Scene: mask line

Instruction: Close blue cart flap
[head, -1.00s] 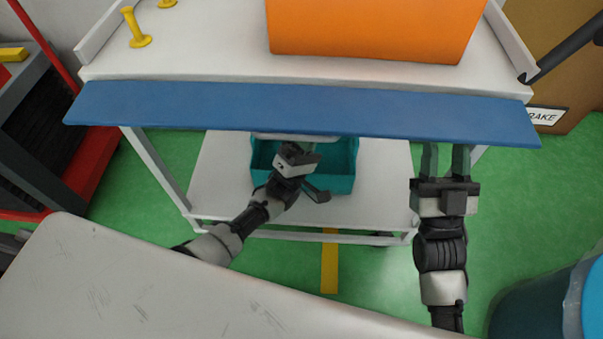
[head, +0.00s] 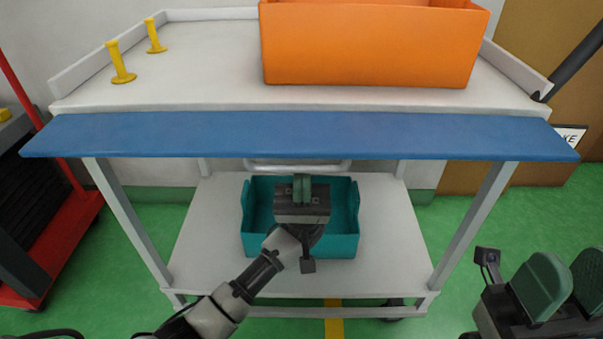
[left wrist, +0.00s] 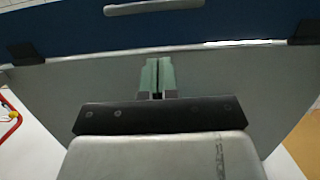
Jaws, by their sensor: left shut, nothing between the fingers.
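The blue flap (head: 300,135) runs along the front edge of the white cart (head: 200,75) and sticks out toward me, about level. A pale bar (head: 298,166) shows just below its front edge. In the left wrist view the blue flap (left wrist: 60,32) crosses the top, with dark hinge-like blocks at both sides and a grey handle (left wrist: 155,7). My left gripper (head: 302,188) is shut and empty, pointing upward below the flap, in front of the teal bin; its fingertips (left wrist: 157,75) also show in the left wrist view. My right gripper (head: 565,280) is open and empty at lower right, away from the flap.
An orange bin (head: 370,45) and two yellow pegs (head: 120,65) stand on the cart top. A teal bin (head: 340,240) sits on the lower shelf (head: 395,260). A red-framed rack (head: 60,240) is at left. A brown panel stands at right.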

